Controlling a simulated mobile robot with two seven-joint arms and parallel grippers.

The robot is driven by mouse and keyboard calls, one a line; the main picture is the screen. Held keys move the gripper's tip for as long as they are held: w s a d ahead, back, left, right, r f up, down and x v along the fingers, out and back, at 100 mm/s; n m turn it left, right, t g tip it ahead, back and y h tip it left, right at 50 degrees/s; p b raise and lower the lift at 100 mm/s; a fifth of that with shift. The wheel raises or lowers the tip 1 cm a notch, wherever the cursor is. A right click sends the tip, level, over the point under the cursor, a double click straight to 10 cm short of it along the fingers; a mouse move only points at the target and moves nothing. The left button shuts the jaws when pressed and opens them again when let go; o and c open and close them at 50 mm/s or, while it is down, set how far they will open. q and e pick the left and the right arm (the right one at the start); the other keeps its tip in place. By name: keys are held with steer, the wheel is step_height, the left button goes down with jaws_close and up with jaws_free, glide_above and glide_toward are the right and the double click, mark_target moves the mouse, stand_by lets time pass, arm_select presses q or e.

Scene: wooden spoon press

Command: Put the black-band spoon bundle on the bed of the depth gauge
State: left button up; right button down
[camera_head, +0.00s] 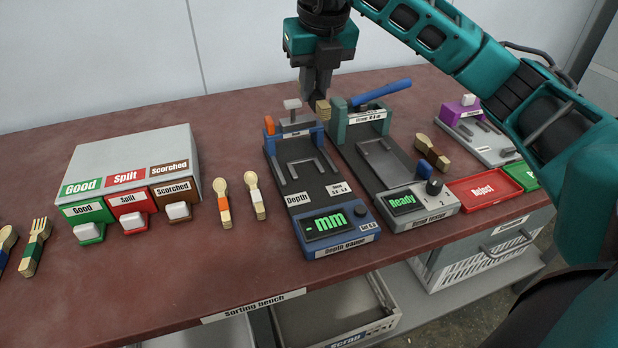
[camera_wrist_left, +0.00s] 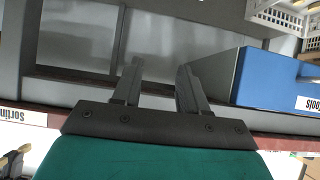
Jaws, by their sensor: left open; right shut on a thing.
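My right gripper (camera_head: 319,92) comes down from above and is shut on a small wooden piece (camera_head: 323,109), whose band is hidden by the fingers. It is near the back right of the depth gauge (camera_head: 341,232), close to the neighbouring tester. The gauge's dark bed (camera_head: 301,169) has a raised grey frame and nothing lies on it; its display reads "- mm". Another wooden bundle (camera_head: 434,153) with a dark band lies on the bench right of the tester. My left gripper (camera_wrist_left: 160,80) is open and empty in the left wrist view, and is out of the head view.
The tester (camera_head: 420,203) reading "Ready", with a blue lever (camera_head: 382,92), stands right of the gauge. A red Reject tray (camera_head: 484,190) is farther right. Loose spoons (camera_head: 224,206) and a sorting box (camera_head: 135,155) are left. A blue box (camera_wrist_left: 270,78) is near my left gripper.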

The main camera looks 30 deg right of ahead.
steer(key=b, duration=0.2)
glide_above(312, 182)
steer(key=s, duration=0.1)
step_height(312, 182, down, 13)
steer(key=shift+a, duration=0.1)
step_height(312, 182, down, 5)
steer(key=shift+f, duration=0.1)
arm_select(q)
steer(key=shift+w+d+f, duration=0.3)
steer(key=shift+d+f, duration=0.05)
steer(key=shift+d, duration=0.15)
arm_select(e)
steer(key=shift+f, duration=0.2)
arm_select(q)
steer(key=shift+d, duration=0.1)
arm_select(e)
steer(key=c, duration=1.1)
jaws_free()
steer(key=shift+r, duration=0.1)
